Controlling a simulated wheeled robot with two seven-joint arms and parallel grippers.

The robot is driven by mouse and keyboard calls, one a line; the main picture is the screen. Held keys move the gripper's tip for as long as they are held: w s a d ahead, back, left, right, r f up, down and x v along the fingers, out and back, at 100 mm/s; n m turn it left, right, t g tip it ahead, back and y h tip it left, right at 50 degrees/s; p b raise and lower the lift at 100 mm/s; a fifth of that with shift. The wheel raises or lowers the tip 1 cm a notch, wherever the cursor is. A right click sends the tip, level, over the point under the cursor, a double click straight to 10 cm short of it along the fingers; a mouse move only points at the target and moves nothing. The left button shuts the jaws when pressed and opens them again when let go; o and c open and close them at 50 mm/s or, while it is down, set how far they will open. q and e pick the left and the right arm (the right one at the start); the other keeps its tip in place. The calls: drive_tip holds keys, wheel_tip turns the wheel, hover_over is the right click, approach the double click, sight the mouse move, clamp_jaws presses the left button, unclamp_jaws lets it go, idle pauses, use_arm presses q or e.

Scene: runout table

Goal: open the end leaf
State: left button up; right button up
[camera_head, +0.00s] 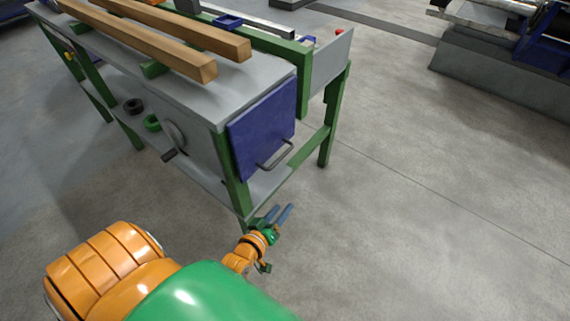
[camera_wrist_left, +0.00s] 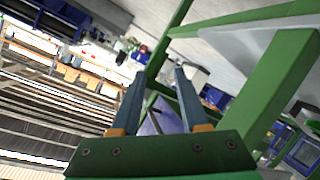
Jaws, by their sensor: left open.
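The end leaf (camera_head: 262,125) is a blue panel hanging down at the near end of the runout table (camera_head: 205,95). Its grey bar handle (camera_head: 275,157) is near its lower edge. My left gripper (camera_head: 281,214) is open and empty, below the handle and apart from it, close to the near table leg. In the left wrist view the two fingers of my left gripper (camera_wrist_left: 157,84) stand apart. A bluish-purple surface shows between them, perhaps the leaf; its handle is hard to make out there. My right gripper is not in view.
Green table legs (camera_head: 237,187) and a lower shelf (camera_head: 268,180) are close to my left gripper. Two wooden beams (camera_head: 175,50) lie on the table. Open concrete floor (camera_head: 420,200) lies to the right. Grey machinery (camera_head: 490,75) stands at the far right.

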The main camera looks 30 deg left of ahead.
sight(281, 157)
use_arm(q)
drive_tip(key=w+a+r+n+t+y+b, duration=0.1)
drive_tip(key=w+a+r+n+t+b, duration=0.1)
drive_tip(key=w+r, duration=0.1)
drive_tip(key=w+a+r+n+t+y+b, duration=0.1)
drive_tip(key=w+a+r+n+b, duration=0.1)
drive_tip(key=w+b, duration=0.1)
drive_tip(key=w+a+r+n+t+y+b, duration=0.2)
drive_tip(key=w+r, duration=0.1)
drive_tip(key=shift+w+a+r+t, duration=0.25)
drive_tip(key=shift+w+r+t, duration=0.05)
drive_tip(key=shift+r, duration=0.05)
drive_tip(key=shift+w+a+r, duration=0.1)
drive_tip(key=shift+w, duration=0.25)
clamp_jaws()
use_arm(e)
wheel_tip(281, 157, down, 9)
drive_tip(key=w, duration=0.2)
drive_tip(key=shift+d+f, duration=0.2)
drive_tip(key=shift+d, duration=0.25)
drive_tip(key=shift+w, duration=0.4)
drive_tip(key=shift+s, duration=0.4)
